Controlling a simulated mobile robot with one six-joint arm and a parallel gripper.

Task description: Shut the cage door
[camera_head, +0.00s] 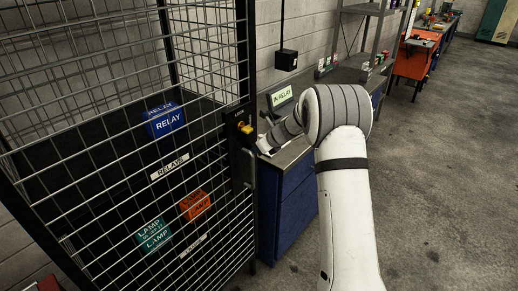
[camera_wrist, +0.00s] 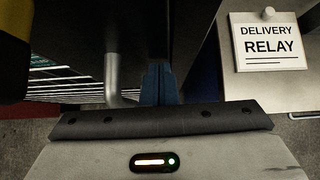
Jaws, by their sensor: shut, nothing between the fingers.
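The cage door (camera_head: 190,150) is a dark-framed wire mesh panel at the left of the head view. Its edge carries a black lock box with a yellow knob (camera_head: 246,129) and a handle below (camera_head: 243,165). I cannot tell whether the door is fully against its frame. My gripper (camera_wrist: 158,84) is shut and empty. In the wrist view its fingertips are beside a grey vertical handle bar (camera_wrist: 112,75), which stands to their left; contact is not clear. In the head view my arm mostly hides the gripper near the door's edge.
Inside the cage are a blue relay box (camera_head: 166,121), an orange box (camera_head: 195,206) and a teal lamp box (camera_head: 153,235). A blue cabinet (camera_head: 290,205) stands close right of the door. A "Delivery relay" sign (camera_wrist: 268,42) is at right. Floor at right is clear.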

